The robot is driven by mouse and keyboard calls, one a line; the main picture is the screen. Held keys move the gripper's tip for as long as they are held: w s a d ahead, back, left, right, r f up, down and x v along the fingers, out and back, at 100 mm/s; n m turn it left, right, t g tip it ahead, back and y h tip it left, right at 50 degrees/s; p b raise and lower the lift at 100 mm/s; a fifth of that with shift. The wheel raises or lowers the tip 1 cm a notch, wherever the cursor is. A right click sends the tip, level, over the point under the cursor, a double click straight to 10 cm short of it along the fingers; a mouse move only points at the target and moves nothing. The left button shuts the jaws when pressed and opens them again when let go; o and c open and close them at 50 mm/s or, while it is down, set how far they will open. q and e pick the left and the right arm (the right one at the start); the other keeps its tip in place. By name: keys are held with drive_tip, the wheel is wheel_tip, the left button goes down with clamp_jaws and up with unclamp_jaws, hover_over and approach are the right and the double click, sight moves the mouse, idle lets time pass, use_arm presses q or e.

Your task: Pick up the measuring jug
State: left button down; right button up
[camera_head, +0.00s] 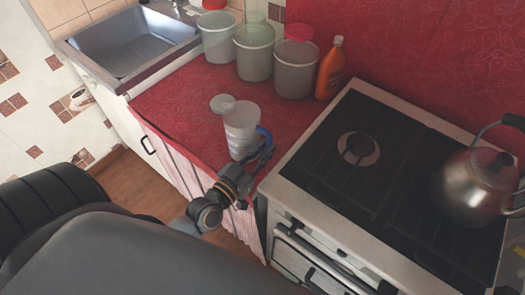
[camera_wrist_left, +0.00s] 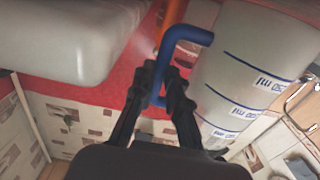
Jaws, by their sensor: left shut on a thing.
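The measuring jug (camera_head: 241,118) is pale and translucent with a blue handle. It is near the front edge of the red counter, left of the stove. In the left wrist view its marked wall (camera_wrist_left: 240,75) fills the right side, with blue lines and printing. My left gripper (camera_head: 264,150) is at the handle side of the jug. In the left wrist view the left gripper (camera_wrist_left: 161,92) is shut on the blue handle, which runs between the fingertips. I cannot tell whether the jug's base touches the counter. My right gripper is out of view.
A small pale round item (camera_head: 222,103) sits close behind the jug. Several buckets (camera_head: 254,55) and an orange bottle (camera_head: 330,68) stand along the back. The stove (camera_head: 335,180) with a kettle (camera_head: 475,188) is to the right, the sink (camera_head: 130,48) to the left.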

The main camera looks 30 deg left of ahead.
use_arm(q)
drive_tip(key=s+a+r+b, duration=0.1)
drive_tip(key=s+a+r, duration=0.2)
drive_tip(key=s+r, duration=0.8)
drive_tip(key=shift+s+a, duration=0.3)
drive_tip(key=shift+s, duration=0.95)
drive_tip(key=shift+r, duration=0.1)
